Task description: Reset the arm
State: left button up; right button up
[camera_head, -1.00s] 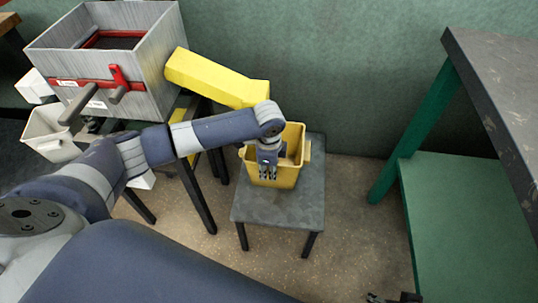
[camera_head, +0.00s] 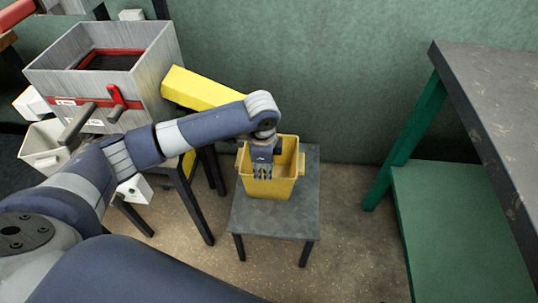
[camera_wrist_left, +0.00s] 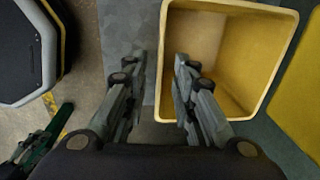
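A yellow bin (camera_head: 285,183) with side handles stands on a small grey-topped stool (camera_head: 270,218). My left gripper (camera_head: 262,172) points down at the bin's near wall. In the left wrist view, its two fingers (camera_wrist_left: 160,62) are spread apart, with the bin's rim (camera_wrist_left: 163,40) showing between them and clear space on both sides. I cannot tell how far the fingertips reach below the rim. The part of the bin's inside that I can see looks empty. My right gripper is not in view.
A grey hopper machine (camera_head: 150,75) with red trim and a yellow chute (camera_head: 205,90) stands left of the bin. A white container (camera_head: 42,148) sits lower left. A dark-topped table with a green shelf (camera_head: 440,200) stands at right, with open floor between.

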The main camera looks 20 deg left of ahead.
pick_arm(q)
jog(key=s+d+f+n+t+h, duration=0.2)
jog(key=s+d+f+n+h, duration=0.15)
jog(key=s+d, duration=0.85)
jog(key=s+a+n+y, duration=0.3)
jog(key=s+a+n, duration=0.7)
jog(key=s+a, duration=0.25)
notch_tip(320, 180, down, 18)
jog(key=p, duration=0.5)
jog(key=s+a+f+g+p, duration=0.1)
jog(key=s+f+p, duration=0.1)
jog(key=s+p, duration=0.5)
jog(key=s+a+f+m+g+p, duration=0.1)
jog(key=s+f+p, duration=0.2)
jog(key=s+p, duration=0.3)
jog(key=s, duration=0.4)
jog(key=shift+s+a+p, duration=0.35)
jog(key=shift+s, duration=0.05)
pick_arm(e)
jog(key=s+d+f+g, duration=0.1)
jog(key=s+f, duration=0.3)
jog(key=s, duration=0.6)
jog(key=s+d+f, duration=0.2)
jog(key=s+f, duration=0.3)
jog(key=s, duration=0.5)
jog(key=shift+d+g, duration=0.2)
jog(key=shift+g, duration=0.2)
